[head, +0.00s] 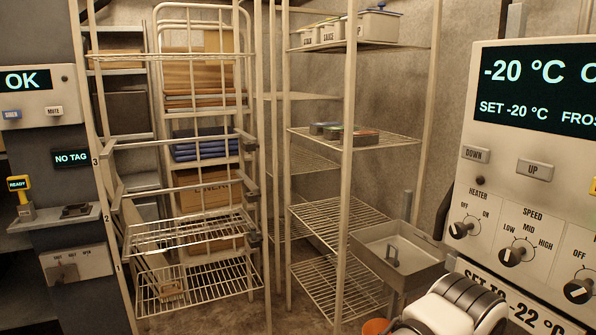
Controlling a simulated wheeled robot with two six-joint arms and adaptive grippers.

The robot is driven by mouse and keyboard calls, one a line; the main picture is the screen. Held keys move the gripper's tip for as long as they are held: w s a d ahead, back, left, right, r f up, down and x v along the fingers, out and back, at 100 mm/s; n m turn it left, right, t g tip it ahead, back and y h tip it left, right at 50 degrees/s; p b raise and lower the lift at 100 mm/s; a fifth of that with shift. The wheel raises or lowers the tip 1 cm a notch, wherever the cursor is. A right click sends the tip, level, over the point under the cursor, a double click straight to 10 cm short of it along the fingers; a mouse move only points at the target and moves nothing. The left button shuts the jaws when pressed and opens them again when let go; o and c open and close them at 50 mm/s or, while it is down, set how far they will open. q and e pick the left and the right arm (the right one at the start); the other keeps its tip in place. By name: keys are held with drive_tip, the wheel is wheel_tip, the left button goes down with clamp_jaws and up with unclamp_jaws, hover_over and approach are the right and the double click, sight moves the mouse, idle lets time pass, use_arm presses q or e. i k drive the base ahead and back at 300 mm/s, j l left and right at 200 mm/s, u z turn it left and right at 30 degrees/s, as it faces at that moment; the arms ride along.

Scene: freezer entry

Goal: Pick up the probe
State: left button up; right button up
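A small yellow handheld device (19,188) with a lit display reading READY stands upright at the far left. It looks like the probe, but I cannot be sure from this view. It sits at a grey holder (26,212) beside the dark wall unit. Its lower end is hard to make out. Neither of my grippers is recognisable in the head view. A white and black ribbed part, which looks like my own arm, shows at the bottom right.
A small shelf (62,217) is just right of the device. A switch box (78,268) is below. A wire rack cart (190,235) and wire shelving (345,215) fill the middle. A steel basin (372,238) and control panel (535,180) stand at right.

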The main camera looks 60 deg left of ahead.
sight(20, 184)
drive_tip(key=u, duration=3.55)
